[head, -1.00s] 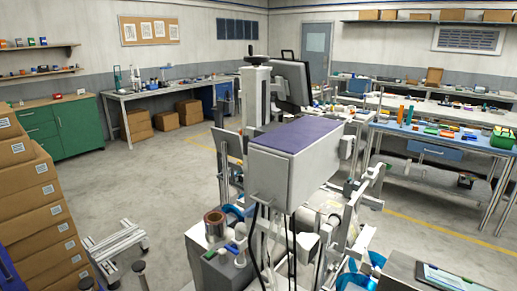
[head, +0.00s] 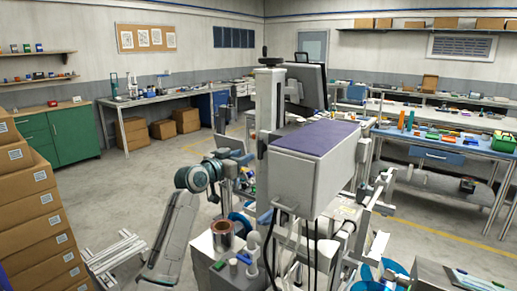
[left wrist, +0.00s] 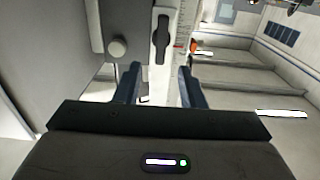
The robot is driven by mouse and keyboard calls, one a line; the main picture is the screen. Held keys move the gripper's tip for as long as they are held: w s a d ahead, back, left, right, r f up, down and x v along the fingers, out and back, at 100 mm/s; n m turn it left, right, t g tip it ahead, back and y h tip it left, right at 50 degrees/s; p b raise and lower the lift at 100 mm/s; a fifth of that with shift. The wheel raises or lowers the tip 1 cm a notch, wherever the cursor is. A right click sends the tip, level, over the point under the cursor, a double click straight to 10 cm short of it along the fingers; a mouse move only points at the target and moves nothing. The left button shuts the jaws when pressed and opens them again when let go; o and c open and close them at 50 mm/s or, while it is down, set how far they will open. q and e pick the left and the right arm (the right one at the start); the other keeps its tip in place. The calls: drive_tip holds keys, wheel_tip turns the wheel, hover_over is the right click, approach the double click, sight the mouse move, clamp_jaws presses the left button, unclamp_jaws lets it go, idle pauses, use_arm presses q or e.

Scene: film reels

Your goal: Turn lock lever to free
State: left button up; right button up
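In the left wrist view a dark oblong lever (left wrist: 161,38) sits upright on a pale column with a red-marked scale; I take it for the lock lever. My left gripper (left wrist: 158,72) is open, with its two dark fingers apart and nothing between them. The lever lies just beyond the fingertips, above the gap in the picture. In the head view my left gripper (head: 246,158) is beside the column of the machine (head: 268,105), left of its purple-topped box (head: 318,137). I cannot make out the lever in the head view. My right gripper is out of view.
A round pale knob (left wrist: 117,47) stands left of the lever in the left wrist view. A copper-coloured roll (head: 222,235) and hanging black cables are below the gripper in the head view. Stacked cartons (head: 35,215) stand at far left.

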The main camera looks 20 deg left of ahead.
sight(259, 148)
use_arm(q)
drive_tip(key=p+x, duration=0.1)
drive_tip(key=x, duration=0.5)
drive_tip(key=shift+w+r+p, duration=0.1)
drive_tip(key=shift+p, duration=0.25)
drive_tip(key=shift+x, duration=0.8)
drive_tip(key=shift+w, duration=0.1)
drive_tip(key=shift+c, duration=0.7)
clamp_jaws()
